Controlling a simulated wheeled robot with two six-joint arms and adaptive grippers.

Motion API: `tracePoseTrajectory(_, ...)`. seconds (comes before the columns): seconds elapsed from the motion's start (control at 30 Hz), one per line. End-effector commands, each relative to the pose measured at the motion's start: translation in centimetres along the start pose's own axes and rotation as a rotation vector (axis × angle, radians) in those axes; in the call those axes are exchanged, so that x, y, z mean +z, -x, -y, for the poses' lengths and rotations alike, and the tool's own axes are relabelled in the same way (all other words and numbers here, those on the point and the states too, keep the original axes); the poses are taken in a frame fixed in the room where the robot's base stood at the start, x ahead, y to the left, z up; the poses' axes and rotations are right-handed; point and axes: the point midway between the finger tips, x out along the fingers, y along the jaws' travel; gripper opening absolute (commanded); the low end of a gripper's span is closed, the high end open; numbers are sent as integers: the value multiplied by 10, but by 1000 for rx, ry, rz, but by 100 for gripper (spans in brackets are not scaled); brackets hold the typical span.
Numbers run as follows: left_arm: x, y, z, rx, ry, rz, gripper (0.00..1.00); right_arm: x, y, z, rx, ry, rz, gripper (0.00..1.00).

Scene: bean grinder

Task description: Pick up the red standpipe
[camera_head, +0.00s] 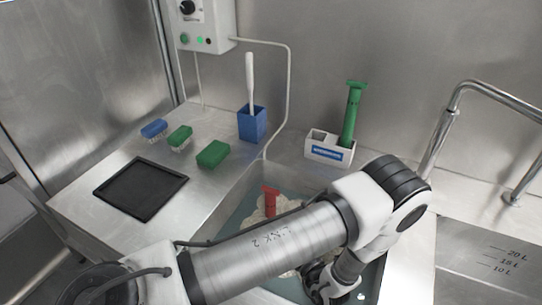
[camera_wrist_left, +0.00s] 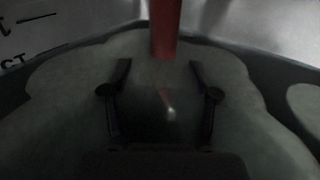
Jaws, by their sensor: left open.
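The red standpipe (camera_head: 271,201) stands in the sink, its top showing above my left arm and its lower part hidden behind the arm in the head view. In the left wrist view the red standpipe (camera_wrist_left: 165,28) is upright at the top centre, beyond and between the two fingertips, apart from them. My left gripper (camera_wrist_left: 159,75) is open with nothing between its fingers. In the head view my left gripper (camera_head: 322,284) is low in the sink, partly hidden by my arm. My right gripper does not show.
The sink (camera_head: 232,210) holds grey water with pale foam. A white holder (camera_head: 330,152) with a green standpipe (camera_head: 352,112) stands behind it. A blue cup (camera_head: 252,125), brushes (camera_head: 180,137), a green block (camera_head: 213,154) and a black tray (camera_head: 140,188) are on the left counter. A tap rail (camera_head: 447,125) rises right.

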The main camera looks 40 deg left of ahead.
Motion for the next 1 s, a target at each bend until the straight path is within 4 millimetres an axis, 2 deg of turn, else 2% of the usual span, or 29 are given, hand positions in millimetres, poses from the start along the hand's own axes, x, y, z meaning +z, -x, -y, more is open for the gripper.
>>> tracePoseTrajectory(0.2,-3,-39,3,-6,-1,1,60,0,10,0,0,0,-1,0)
tracePoseTrajectory(0.3,-3,-46,3,-2,-1,1,60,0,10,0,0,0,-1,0)
tracePoseTrajectory(0.47,-2,-46,2,-1,-1,0,60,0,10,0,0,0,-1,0)
tracePoseTrajectory(0.57,-2,-46,2,-1,-1,0,28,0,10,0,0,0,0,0)
tracePoseTrajectory(0.63,-2,-46,2,-1,-1,0,3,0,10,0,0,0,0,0)
tracePoseTrajectory(0.67,-2,-46,2,-1,-1,0,0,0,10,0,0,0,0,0)
tracePoseTrajectory(1.0,-3,-46,2,-1,-1,0,0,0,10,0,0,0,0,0)
